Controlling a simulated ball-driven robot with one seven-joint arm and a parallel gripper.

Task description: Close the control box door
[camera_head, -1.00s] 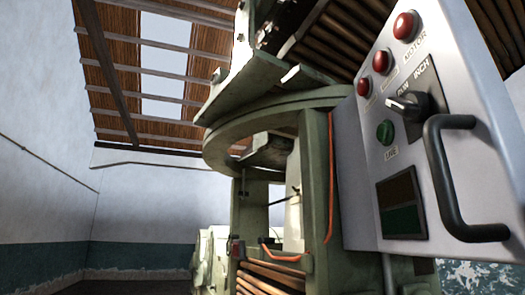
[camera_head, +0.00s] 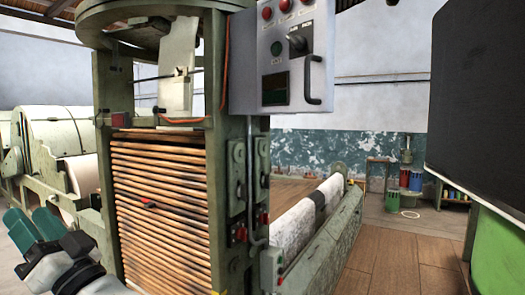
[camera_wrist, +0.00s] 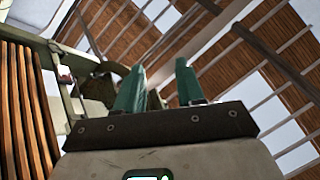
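The grey control box (camera_head: 243,60) is mounted high on the green machine frame, at the upper middle of the head view. Its front door (camera_head: 300,92) carries red lamps, a black rotary switch, a green button, a dark window and a black bar handle (camera_head: 316,80) on the right. I cannot tell whether the door sits flush or slightly ajar. My gripper (camera_head: 30,228) is at the lower left, well below and left of the box, with green fingers. In the wrist view my gripper (camera_wrist: 158,78) is open and empty, pointing up toward the roof. The box is not seen there.
The machine's stack of wooden slats (camera_head: 160,200) stands between my gripper and the box's side. A dark panel (camera_head: 480,95) with green below stands at the right. A long roller frame (camera_head: 325,235) runs along the floor. Brown floor (camera_head: 400,255) is clear at lower right.

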